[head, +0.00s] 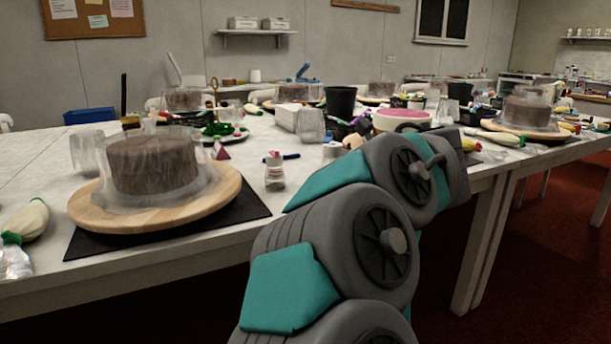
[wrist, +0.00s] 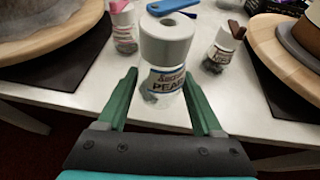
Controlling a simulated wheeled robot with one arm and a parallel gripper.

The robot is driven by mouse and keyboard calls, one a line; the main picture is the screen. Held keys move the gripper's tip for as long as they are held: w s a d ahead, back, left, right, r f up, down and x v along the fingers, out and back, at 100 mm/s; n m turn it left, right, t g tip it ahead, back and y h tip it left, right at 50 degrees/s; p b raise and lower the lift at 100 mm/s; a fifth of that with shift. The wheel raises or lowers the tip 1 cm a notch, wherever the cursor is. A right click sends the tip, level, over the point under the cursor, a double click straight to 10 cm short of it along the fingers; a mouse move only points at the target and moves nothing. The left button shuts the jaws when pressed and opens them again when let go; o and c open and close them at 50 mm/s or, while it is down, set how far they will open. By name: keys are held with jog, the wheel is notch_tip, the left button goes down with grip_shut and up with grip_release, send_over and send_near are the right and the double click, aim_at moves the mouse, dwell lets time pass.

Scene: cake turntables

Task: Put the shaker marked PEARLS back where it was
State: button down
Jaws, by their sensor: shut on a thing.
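The shaker marked PEARLS (wrist: 166,52) has a broad white top with a dark hole and a label partly readable as "PEAR". It stands nearly upright between the green fingers of my gripper (wrist: 160,82), which is shut on it. I cannot tell whether its base touches the table.
A wooden turntable (head: 88,212) with a wrapped cake stands on a black mat (head: 240,213) at left. Another turntable (wrist: 268,38) is at right in the wrist view. A blue object (wrist: 172,5) lies behind. The white tabletop (wrist: 238,98) is bare near its front edge.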

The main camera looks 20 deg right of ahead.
jog(key=w, duration=0.4)
jog(key=w+f+p, duration=0.1)
jog(key=w, duration=0.8)
jog(key=shift+d+f, duration=0.1)
jog(key=shift+f, duration=0.05)
notch_tip(320, 180, down, 3)
jog(key=shift+r, duration=0.15)
jog(key=shift+f, duration=0.4)
jog(key=shift+f, duration=0.1)
jog(key=shift+f, duration=0.15)
jog(key=shift+c, duration=0.2)
grip_release()
jog(key=shift+r, duration=0.25)
jog(key=v, duration=1.2)
jog(key=shift+b, duration=0.35)
